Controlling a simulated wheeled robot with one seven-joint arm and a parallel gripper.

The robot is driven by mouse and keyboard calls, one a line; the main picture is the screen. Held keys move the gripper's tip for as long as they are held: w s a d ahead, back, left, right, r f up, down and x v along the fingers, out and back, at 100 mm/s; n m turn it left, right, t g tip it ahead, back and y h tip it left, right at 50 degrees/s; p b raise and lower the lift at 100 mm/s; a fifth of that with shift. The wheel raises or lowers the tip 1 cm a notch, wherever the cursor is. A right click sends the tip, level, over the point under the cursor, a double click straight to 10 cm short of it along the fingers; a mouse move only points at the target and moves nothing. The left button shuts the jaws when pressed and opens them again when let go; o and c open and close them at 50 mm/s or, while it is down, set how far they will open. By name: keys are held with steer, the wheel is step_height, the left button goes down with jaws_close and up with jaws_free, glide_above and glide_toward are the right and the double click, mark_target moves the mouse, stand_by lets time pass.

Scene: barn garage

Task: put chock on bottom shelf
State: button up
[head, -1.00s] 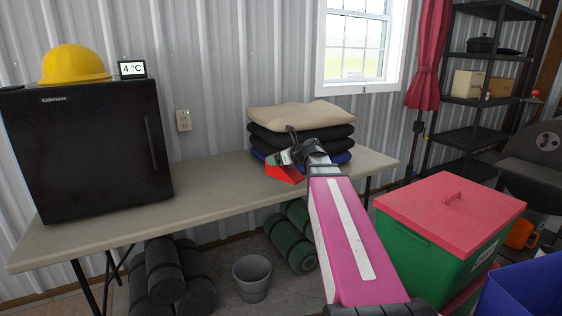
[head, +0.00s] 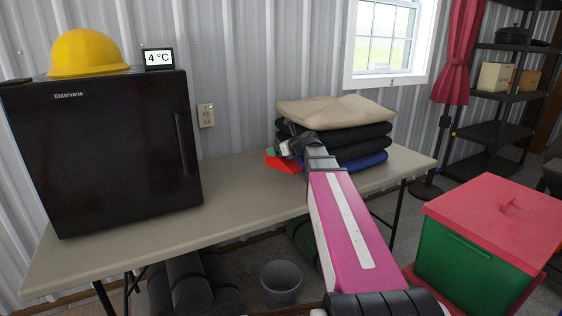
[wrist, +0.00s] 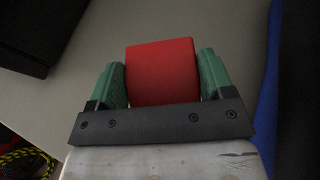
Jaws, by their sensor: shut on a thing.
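The red chock (wrist: 162,70) sits between the green finger pads of my gripper (wrist: 163,78) in the wrist view. The gripper is shut on it. In the head view the chock (head: 284,164) shows as a red wedge at the end of my arm, over the table (head: 235,211) and in front of the folded cloths. My gripper (head: 288,152) is partly hidden by my own wrist there. The black shelf unit (head: 494,132) stands at the far right against the wall.
A black fridge (head: 105,150) with a yellow helmet (head: 88,52) stands on the table's left. Folded cloths (head: 350,135) lie on its right. A green bin with a red lid (head: 495,225) stands on the floor at right. A grey bucket (head: 281,284) and dark rolls are under the table.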

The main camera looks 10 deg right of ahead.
steer(key=shift+w+a+f, duration=0.1)
steer(key=shift+w+f, duration=1.65)
steer(key=shift+f, duration=0.3)
steer(key=shift+w+a+f, duration=0.1)
steer(key=shift+w+f, duration=1.65)
steer(key=shift+f, duration=0.25)
steer(key=shift+f, duration=0.15)
steer(key=o, duration=1.3)
